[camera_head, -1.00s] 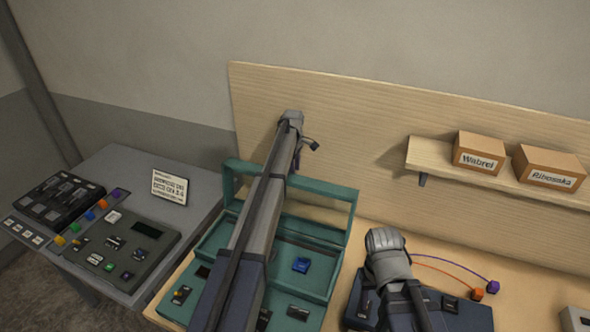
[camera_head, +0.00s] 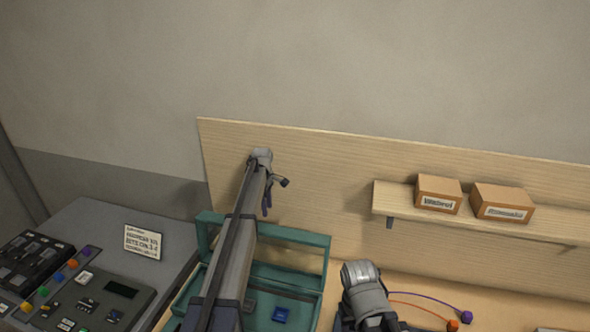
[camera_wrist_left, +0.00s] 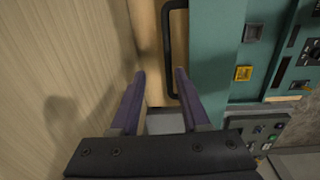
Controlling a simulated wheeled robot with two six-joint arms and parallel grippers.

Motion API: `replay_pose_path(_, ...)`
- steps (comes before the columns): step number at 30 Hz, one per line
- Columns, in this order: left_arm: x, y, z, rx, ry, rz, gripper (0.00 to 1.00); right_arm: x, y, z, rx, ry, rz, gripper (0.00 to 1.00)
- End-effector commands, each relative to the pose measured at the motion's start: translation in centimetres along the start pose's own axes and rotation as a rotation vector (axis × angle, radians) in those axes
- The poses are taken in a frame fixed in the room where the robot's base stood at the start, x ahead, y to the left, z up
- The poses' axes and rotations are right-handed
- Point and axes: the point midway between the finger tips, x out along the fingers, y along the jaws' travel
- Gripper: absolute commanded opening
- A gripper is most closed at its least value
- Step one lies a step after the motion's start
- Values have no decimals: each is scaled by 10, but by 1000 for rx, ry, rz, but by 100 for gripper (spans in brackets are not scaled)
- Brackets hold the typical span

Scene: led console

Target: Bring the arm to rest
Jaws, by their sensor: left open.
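My left arm reaches up across the teal console case (camera_head: 318,240) in the head view. My left gripper (camera_head: 267,207) hangs below its far end, in front of the wooden back panel. In the left wrist view the purple fingers of my left gripper (camera_wrist_left: 160,82) are apart with nothing between them. The black handle (camera_wrist_left: 167,50) and the teal case (camera_wrist_left: 219,60) are beyond and right of the fingers. A grey joint of my right arm shows at lower right in the head view; my right gripper cannot be seen.
The wooden back panel (camera_head: 325,185) stands close behind my left gripper. A shelf (camera_head: 398,200) at right holds two cardboard boxes (camera_head: 438,194). A grey desk (camera_head: 85,225) with controls and a sign (camera_head: 143,241) is at left. Orange and purple cables (camera_head: 425,300) lie at lower right.

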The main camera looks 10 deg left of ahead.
Motion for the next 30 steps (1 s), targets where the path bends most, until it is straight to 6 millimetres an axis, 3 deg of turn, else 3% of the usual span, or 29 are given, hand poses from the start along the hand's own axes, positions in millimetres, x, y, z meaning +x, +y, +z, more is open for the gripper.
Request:
replay_pose_path(2, -1, -14, 7, 36, 0, 0, 46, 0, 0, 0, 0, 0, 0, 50)
replay_pose_path(5, -3, -51, 26, 159, 1, 1, 46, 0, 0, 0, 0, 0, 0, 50)
replay_pose_path(15, -14, -236, 107, 885, 7, 3, 46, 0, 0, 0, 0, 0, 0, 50)
replay_pose_path(24, -22, -360, 146, 1397, 13, 4, 46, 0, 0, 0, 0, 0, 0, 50)
replay_pose_path(26, -23, -383, 152, 1488, 14, 4, 46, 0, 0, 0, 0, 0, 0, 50)
replay_pose_path(27, -7, -377, 155, 1508, 13, 0, 46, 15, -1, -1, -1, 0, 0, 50)
replay_pose_path(30, 15, -375, 165, 1529, 8, -12, 46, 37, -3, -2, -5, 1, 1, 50)
